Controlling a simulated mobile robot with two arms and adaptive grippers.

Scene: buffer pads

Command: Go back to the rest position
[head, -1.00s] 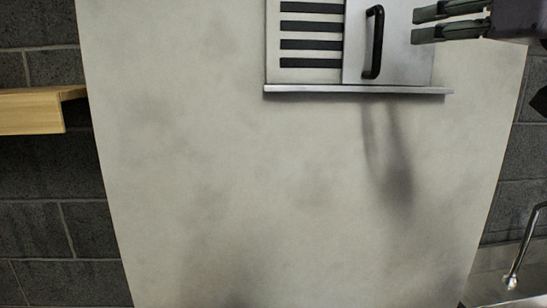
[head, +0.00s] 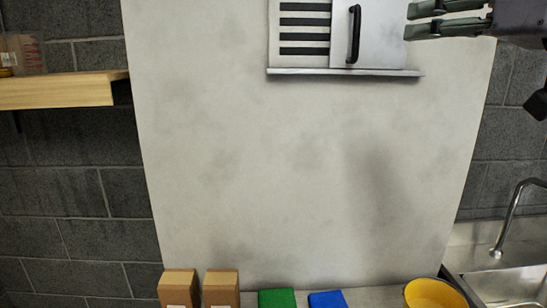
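My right gripper (head: 407,22) is at the top right, coming in from the right edge. Its two fingers point left, with a gap between them and nothing held. It is to the right of a black handle (head: 354,34) on a light sliding panel (head: 376,45), apart from the handle. Whether a fingertip touches the panel's edge cannot be told. My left gripper is not in view.
A slotted vent (head: 303,35) is beside the panel, above a ledge (head: 345,72). Below are two brown boxes (head: 221,288), a green pad (head: 277,299), a blue pad (head: 327,300) and a yellow bowl (head: 433,294). A wooden shelf (head: 57,91) is left, a sink (head: 505,284) right.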

